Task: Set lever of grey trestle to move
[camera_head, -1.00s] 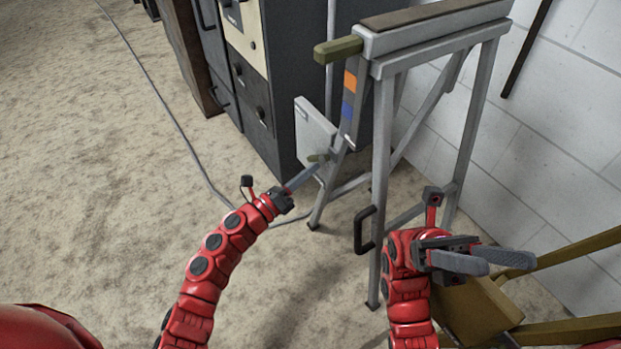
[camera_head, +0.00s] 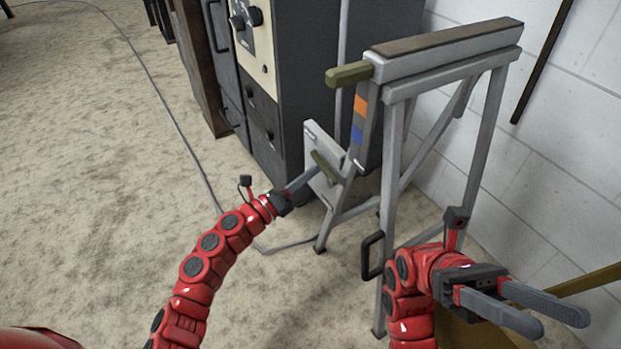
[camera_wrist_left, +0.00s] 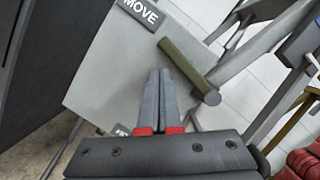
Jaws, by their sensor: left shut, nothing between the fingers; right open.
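The grey trestle (camera_head: 392,150) stands at the centre right in the head view. On its side is a pale plate (camera_head: 318,140) with an olive lever handle (camera_head: 326,167). In the left wrist view the lever handle (camera_wrist_left: 188,68) slants down to the right, below and right of a "MOVE" label (camera_wrist_left: 140,12). A second label is mostly hidden behind my gripper. My left gripper (camera_head: 314,172) is shut and empty, close to the lever; its fingertips (camera_wrist_left: 160,74) lie just left of the handle, and contact is unclear. My right gripper (camera_head: 562,322) is open and empty, right of the trestle.
Another olive handle (camera_head: 350,74) juts from the trestle's top beam. A black pull handle (camera_head: 372,255) is on a front leg. A dark cabinet (camera_head: 290,70) stands behind left, a white wall right. Yellow-brown bars (camera_head: 592,280) lie near my right arm. Floor at left is clear except a cable.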

